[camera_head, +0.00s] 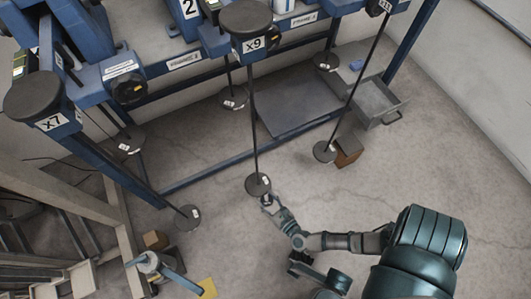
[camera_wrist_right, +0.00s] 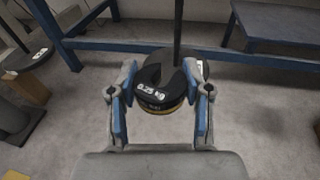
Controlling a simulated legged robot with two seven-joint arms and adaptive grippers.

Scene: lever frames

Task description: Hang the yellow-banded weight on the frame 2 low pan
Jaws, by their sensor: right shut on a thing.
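The yellow-banded weight (camera_wrist_right: 152,92) is a dark slotted disc with a white label and a yellow band along its lower edge. My right gripper (camera_wrist_right: 160,108) is shut on it, one finger on each side. In the head view my right gripper (camera_head: 267,202) is just below a round dark pan (camera_head: 257,184) on a long rod under the x9 block. In the wrist view this rod (camera_wrist_right: 178,28) rises behind the weight. The weight overlaps the pan there, and I cannot tell whether they touch. My left gripper is not in view.
Other rods carry pans at the left (camera_head: 188,217) and right (camera_head: 324,151). A brown block (camera_head: 348,151) and a grey tray (camera_head: 378,102) are at the right. A blue rail (camera_head: 210,170) runs behind the pan. Floor (camera_head: 350,205) at the lower middle is clear.

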